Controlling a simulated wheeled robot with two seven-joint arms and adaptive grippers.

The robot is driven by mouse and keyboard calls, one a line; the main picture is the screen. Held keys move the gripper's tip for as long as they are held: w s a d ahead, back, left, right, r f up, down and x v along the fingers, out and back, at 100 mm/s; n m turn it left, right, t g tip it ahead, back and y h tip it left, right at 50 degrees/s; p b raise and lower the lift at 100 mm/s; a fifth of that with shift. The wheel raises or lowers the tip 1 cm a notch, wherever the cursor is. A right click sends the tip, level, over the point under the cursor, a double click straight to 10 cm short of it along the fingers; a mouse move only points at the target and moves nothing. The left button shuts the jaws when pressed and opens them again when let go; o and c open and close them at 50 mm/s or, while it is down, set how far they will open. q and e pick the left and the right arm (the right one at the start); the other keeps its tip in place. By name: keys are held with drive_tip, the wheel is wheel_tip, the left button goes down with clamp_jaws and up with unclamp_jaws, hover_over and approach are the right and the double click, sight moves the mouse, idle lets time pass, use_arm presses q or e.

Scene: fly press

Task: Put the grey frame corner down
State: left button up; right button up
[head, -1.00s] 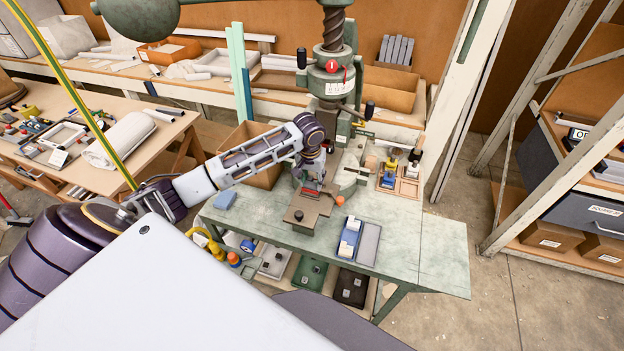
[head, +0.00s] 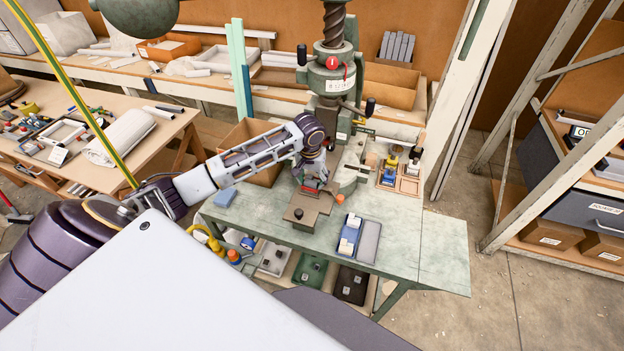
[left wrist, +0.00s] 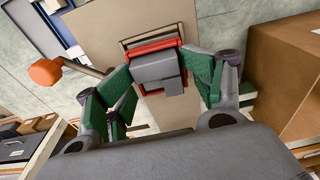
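The grey frame corner (left wrist: 160,72) is a small grey block between the green-padded fingers of my left gripper (left wrist: 160,66) in the left wrist view. The fingertips close in on its two sides and look to touch it. It sits at a red-edged holder (left wrist: 152,46) on a brown plate. In the head view my left gripper (head: 313,172) points down over the brown plate (head: 305,210) on the green press table, and the red holder (head: 312,184) shows just below it. The corner is too small to make out there. My right gripper is not in view.
The fly press (head: 332,80) stands just behind my gripper. An orange ball knob (head: 340,199) is at the plate's right side. A tray with blue and white parts (head: 349,236) lies to the right. A cardboard box (head: 250,140) is at the left. The table's right end (head: 443,240) is clear.

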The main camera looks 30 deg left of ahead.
sight(311, 182)
use_arm(q)
drive_tip(key=shift+w+r, duration=0.1)
drive_tip(key=shift+r, duration=0.65)
wheel_tip(311, 182, up, 12)
drive_tip(key=s+b, duration=0.1)
drive_tip(key=b, duration=0.1)
drive_tip(key=shift+s+d+f, duration=0.2)
idle(0.4)
